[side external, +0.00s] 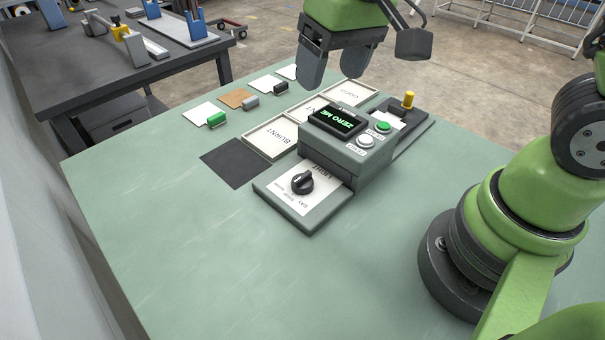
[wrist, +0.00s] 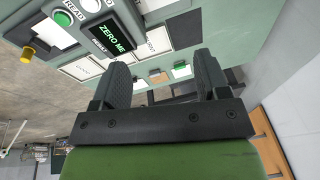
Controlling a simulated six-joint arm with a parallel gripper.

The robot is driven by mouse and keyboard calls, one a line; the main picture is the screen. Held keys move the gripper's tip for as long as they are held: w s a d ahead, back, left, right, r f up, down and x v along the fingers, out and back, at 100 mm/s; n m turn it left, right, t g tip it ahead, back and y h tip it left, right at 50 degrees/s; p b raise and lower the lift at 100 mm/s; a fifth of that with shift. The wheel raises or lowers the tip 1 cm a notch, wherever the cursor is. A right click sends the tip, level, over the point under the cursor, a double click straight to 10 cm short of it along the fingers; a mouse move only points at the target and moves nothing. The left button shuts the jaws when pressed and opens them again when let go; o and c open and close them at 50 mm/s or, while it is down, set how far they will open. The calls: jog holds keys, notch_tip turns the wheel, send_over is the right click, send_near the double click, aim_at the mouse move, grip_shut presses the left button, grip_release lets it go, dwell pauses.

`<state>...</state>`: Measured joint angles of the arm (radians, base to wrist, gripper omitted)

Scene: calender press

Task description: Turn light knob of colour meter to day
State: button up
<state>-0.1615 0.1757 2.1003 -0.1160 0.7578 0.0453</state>
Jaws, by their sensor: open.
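The colour meter (side external: 345,150) is a grey box on the green table. Its screen (side external: 337,121) reads "ZERO ME" in green; the screen also shows in the wrist view (wrist: 112,37). The black light knob (side external: 302,182) sits on the meter's low front plate, beside printed labels; I cannot tell which label it points to. The knob is not clearly visible in the wrist view. My gripper (side external: 340,72) is open and empty, above and behind the meter, well away from the knob. In the wrist view its two dark fingers (wrist: 160,80) are apart.
A green button (side external: 383,127) and a white button (side external: 366,141) are on the meter's top. A yellow-topped lever (side external: 408,99) stands behind. Labelled trays (side external: 271,138), a dark mat (side external: 235,164) and sample cards with small clips (side external: 216,119) lie beyond. The table's front left is clear.

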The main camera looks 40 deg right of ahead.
aim_at(303, 176)
jog(key=w+f, duration=0.1)
jog(key=f, duration=0.2)
jog(key=w+a+f+n+g, duration=0.1)
jog(key=f, duration=0.3)
jog(key=w+a+f+g+h, duration=0.1)
jog(key=f, duration=0.2)
jog(key=shift+a+f+n, duration=0.15)
jog(key=shift+f+n, duration=0.1)
jog(key=shift+n, duration=0.05)
notch_tip(303, 176, down, 10)
jog(key=shift+f, duration=0.1)
jog(key=c, duration=0.9)
jog(key=shift+c, duration=0.2)
jog(key=shift+n, duration=0.4)
jog(key=n, duration=0.3)
jog(key=shift+n, duration=2.5)
